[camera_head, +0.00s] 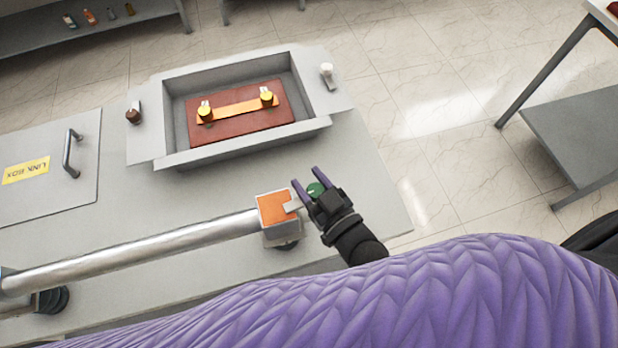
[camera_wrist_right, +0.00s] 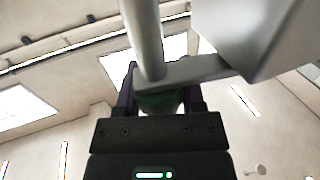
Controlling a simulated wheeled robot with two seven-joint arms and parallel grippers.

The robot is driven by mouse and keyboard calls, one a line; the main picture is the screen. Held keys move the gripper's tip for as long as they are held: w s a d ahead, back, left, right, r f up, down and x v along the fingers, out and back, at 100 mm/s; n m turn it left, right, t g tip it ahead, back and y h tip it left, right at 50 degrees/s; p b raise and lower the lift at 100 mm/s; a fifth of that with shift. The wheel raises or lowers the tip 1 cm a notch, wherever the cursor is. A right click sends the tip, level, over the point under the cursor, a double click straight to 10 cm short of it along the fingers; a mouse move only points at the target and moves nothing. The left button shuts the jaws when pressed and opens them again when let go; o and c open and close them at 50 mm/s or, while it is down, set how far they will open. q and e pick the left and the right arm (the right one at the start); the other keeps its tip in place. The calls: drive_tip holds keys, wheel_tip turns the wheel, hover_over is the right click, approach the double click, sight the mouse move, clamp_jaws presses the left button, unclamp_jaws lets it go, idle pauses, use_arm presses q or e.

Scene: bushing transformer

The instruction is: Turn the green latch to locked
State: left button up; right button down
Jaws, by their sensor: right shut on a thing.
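The green latch (camera_head: 316,189) is a small round green piece beside the orange-topped block (camera_head: 274,206) at the end of a grey tube. My right gripper (camera_head: 308,179) is at the latch, with its two purple fingers on either side of it. In the right wrist view, the green latch (camera_wrist_right: 158,102) sits between the dark fingers, under a flat grey bar (camera_wrist_right: 185,72). The right gripper is shut on the latch. The fingers and bar hide part of it, and I cannot tell its locked position. My left gripper is not in view.
The grey tube (camera_head: 140,247) runs left from the block along the grey bench (camera_head: 355,180). Behind is an open box (camera_head: 240,60) with a red-brown block (camera_head: 240,125) inside. A lid with a handle (camera_head: 70,153) lies at left.

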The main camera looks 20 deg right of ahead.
drive_tip(key=shift+m+t+h, duration=0.3)
drive_tip(key=shift+m+h, duration=0.3)
drive_tip(key=shift+h, duration=0.3)
drive_tip(key=shift+d+h, duration=0.1)
drive_tip(key=shift+h, duration=0.2)
drive_tip(key=shift+c, duration=1)
unclamp_jaws()
drive_tip(key=shift+w, duration=0.1)
drive_tip(key=s+d, duration=0.2)
drive_tip(key=s, duration=0.7)
drive_tip(key=shift+s, duration=0.4)
